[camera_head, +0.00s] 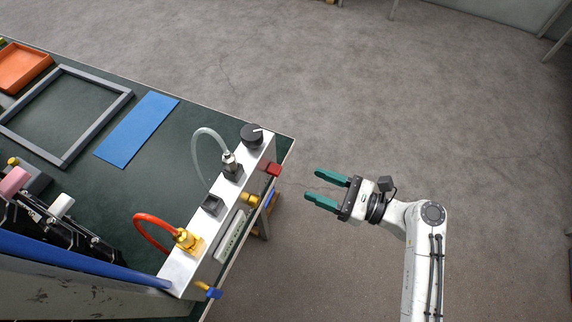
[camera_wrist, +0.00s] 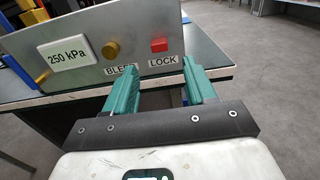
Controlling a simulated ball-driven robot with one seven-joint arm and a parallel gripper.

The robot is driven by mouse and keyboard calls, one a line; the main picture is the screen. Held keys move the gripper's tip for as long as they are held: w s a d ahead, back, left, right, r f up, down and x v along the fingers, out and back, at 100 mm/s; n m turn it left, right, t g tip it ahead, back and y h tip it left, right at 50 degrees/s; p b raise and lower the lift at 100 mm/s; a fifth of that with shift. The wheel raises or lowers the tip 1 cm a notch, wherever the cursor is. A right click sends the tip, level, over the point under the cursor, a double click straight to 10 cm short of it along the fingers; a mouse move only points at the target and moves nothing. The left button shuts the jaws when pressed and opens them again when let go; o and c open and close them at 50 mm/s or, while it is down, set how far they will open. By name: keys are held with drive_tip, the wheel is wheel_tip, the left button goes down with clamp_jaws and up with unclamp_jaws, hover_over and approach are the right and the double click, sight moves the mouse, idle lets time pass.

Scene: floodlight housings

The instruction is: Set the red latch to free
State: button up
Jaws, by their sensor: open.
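The red latch (camera_head: 271,168) juts from the side face of a silver panel box (camera_head: 186,270) near its far end. In the wrist view the red latch (camera_wrist: 159,45) is a small red block on the panel, above the label "LOCK" (camera_wrist: 163,61). My gripper (camera_head: 317,187) is open and empty, with teal fingers, to the right of the latch and apart from it. In the wrist view my gripper (camera_wrist: 161,79) has its fingers spread below the latch, pointing towards the panel. The word "free" does not show.
On the panel are a brass knob (camera_wrist: 110,50) over a partly covered label and a "250 kPa" display (camera_wrist: 67,54). On top stand a black dial (camera_head: 251,135), a clear hose (camera_head: 203,133) and a red hose (camera_head: 150,219). The floor right of the bench is clear around my arm.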

sight(280, 171)
drive_tip(key=x, duration=1)
drive_tip(key=shift+s+f, duration=0.1)
clamp_jaws()
idle(0.4)
